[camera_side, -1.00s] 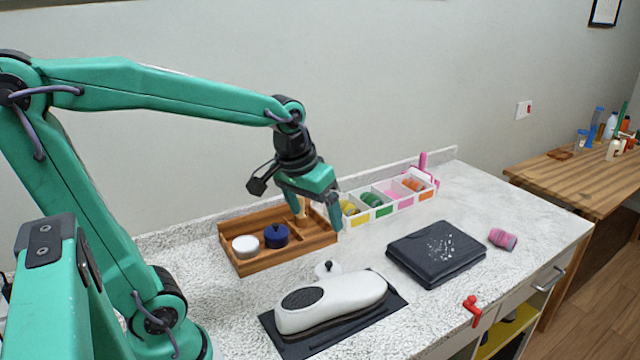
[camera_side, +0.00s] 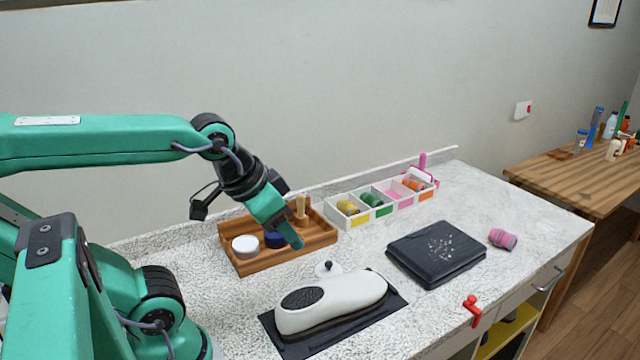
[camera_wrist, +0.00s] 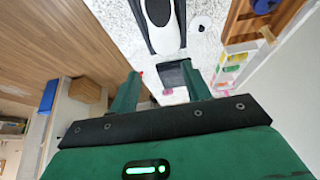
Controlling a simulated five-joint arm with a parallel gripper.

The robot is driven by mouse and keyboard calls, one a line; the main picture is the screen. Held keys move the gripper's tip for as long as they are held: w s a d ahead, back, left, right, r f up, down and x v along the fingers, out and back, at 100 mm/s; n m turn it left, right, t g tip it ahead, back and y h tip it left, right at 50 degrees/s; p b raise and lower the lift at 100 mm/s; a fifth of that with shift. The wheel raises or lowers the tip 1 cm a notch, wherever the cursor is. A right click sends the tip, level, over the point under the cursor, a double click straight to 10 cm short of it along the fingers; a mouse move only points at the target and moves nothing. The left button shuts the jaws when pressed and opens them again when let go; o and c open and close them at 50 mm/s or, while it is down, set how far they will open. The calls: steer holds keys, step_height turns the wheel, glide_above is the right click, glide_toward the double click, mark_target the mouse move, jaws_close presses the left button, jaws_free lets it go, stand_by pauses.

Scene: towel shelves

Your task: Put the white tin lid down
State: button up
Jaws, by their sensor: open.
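The white tin lid (camera_side: 328,268), a small round disc with a dark knob, lies knob up on the speckled counter between the wooden tray and a white shoe-shaped object. It also shows in the wrist view (camera_wrist: 201,24). My gripper (camera_side: 292,240) is open and empty, tilted above the front of the tray, up and to the left of the lid in the side view. Its two fingers show apart in the wrist view (camera_wrist: 161,84). A white round tin (camera_side: 245,247) without a knob sits in the tray. The blue tin (camera_side: 273,240) beside it is partly hidden by my gripper.
The wooden tray (camera_side: 250,268) also holds a wooden peg (camera_side: 301,207). The white shoe-shaped object (camera_side: 335,300) lies on a black mat in front. A divided white box (camera_side: 385,203), a dark folded case (camera_side: 437,252) and a pink roll (camera_side: 502,239) stand right. Counter between is clear.

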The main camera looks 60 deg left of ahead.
steer(key=shift+w, duration=0.15)
steer(key=n+g, duration=0.2)
steer(key=g, duration=0.3)
glide_above(328, 263)
steer(key=f, duration=1.5)
steer(key=shift+s+d+f, duration=0.1)
steer(key=shift+s+d, duration=0.15)
steer(key=shift+d, duration=0.05)
steer(key=shift+w+a+f+g, duration=0.15)
steer(key=shift+a+f+g, duration=0.15)
steer(key=shift+f, duration=0.1)
steer(key=shift+d+f, duration=0.1)
steer(key=shift+f, duration=1.2)
steer(key=shift+w+f, duration=0.1)
steer(key=shift+f, duration=2.5)
